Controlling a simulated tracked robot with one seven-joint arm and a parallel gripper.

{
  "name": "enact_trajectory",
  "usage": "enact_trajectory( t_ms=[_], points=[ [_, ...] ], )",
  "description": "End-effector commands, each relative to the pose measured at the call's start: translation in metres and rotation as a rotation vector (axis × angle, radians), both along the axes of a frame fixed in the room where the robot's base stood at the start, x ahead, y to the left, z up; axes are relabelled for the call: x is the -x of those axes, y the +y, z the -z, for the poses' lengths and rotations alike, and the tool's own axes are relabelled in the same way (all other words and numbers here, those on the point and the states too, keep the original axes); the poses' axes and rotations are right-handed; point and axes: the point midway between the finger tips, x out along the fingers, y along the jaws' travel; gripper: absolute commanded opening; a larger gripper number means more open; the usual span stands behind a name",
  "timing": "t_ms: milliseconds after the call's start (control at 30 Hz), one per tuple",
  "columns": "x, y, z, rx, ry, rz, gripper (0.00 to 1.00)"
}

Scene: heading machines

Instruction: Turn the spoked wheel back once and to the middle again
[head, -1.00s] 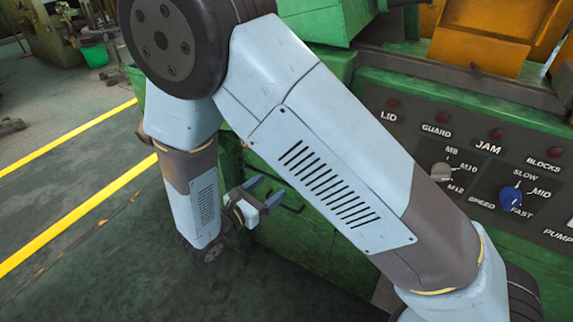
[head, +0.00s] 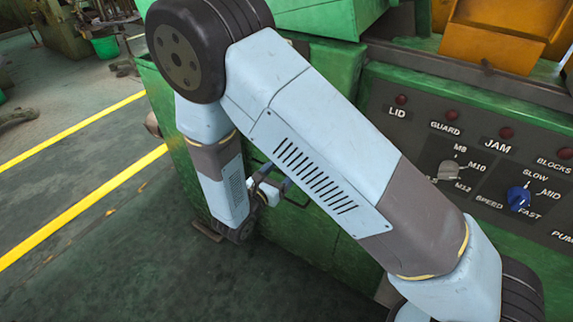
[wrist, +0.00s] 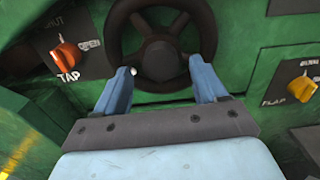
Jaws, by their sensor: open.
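The dark spoked wheel (wrist: 158,56) sits on the green machine front at the top middle of the wrist view. Its hub and spokes show, and the top of its rim is cut off by the picture edge. My gripper (wrist: 161,67) is open, with one blue-grey finger towards each side of the wheel's lower part. The fingers overlap the lower rim in the picture; I cannot tell whether they touch it. Nothing shows held between them. In the head view my gripper (head: 270,187) is low by the green cabinet, partly behind my arm. I cannot make out the wheel there.
An orange TAP knob (wrist: 67,54) is left of the wheel, and a yellow FLAP knob (wrist: 302,88) is to the right. In the head view, a panel carries a grey knob (head: 452,170) and a blue knob (head: 518,198). Open floor lies left of the machine.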

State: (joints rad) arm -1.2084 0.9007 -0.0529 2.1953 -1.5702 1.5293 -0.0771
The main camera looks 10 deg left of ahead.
Motion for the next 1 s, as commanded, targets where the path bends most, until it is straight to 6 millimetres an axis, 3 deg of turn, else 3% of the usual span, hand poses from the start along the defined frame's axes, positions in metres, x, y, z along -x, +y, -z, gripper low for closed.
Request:
enact_trajectory(
  t_ms=[300,667,1000],
  points=[
    [-0.031,-0.013,0.000,0.000,0.000,0.001,0.71],
    [-0.034,-0.014,0.000,0.000,0.000,0.000,0.71],
    [-0.034,-0.014,0.000,0.000,0.000,0.000,0.39]
  ],
)
